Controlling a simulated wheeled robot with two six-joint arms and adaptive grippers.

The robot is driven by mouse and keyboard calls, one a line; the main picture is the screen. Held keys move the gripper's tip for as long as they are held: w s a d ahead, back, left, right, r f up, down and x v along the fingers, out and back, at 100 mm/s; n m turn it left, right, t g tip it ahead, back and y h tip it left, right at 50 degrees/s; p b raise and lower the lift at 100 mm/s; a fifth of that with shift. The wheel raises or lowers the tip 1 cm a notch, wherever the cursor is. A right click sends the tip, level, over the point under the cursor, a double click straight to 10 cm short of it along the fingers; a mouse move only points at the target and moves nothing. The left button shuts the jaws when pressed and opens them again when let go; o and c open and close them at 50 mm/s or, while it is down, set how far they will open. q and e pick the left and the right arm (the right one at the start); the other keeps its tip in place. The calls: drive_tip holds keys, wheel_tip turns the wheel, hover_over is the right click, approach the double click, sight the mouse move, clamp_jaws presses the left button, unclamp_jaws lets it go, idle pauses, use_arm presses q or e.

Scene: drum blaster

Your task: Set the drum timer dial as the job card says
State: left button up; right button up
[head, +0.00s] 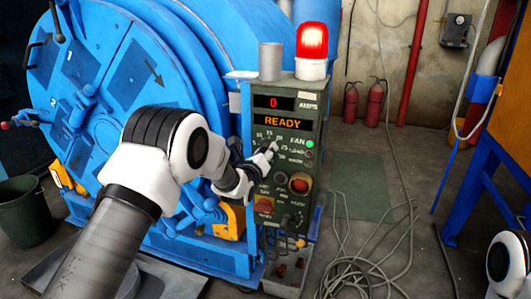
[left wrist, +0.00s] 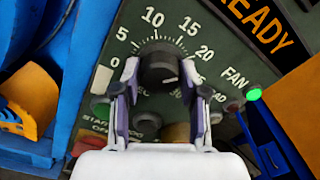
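The timer dial (left wrist: 158,66) is a black round knob on the green control panel (head: 301,112), ringed by numbers from 0 through 5, 10, 15, 20 and 25. Its white mark points to the lower right, near the 25 side; the exact value is hard to read. My left gripper (left wrist: 159,70) has one fingertip on each side of the knob, and both appear to touch it. In the head view my left gripper (head: 268,153) covers most of the dial. My right gripper is out of view; only part of that arm shows at the lower right. I see no job card.
A red beacon (head: 312,42) glows on top. The blue drum (head: 110,95) stands at left. Loose cables (head: 365,275) lie on the floor at right.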

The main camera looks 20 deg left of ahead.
use_arm(q)
drive_tip(key=o, duration=0.4)
drive_tip(key=shift+f, duration=0.1)
drive_tip(key=shift+s, duration=0.1)
drive_tip(key=s, duration=1.2)
drive_tip(key=shift+a, duration=0.2)
drive_tip(key=shift+w, duration=0.1)
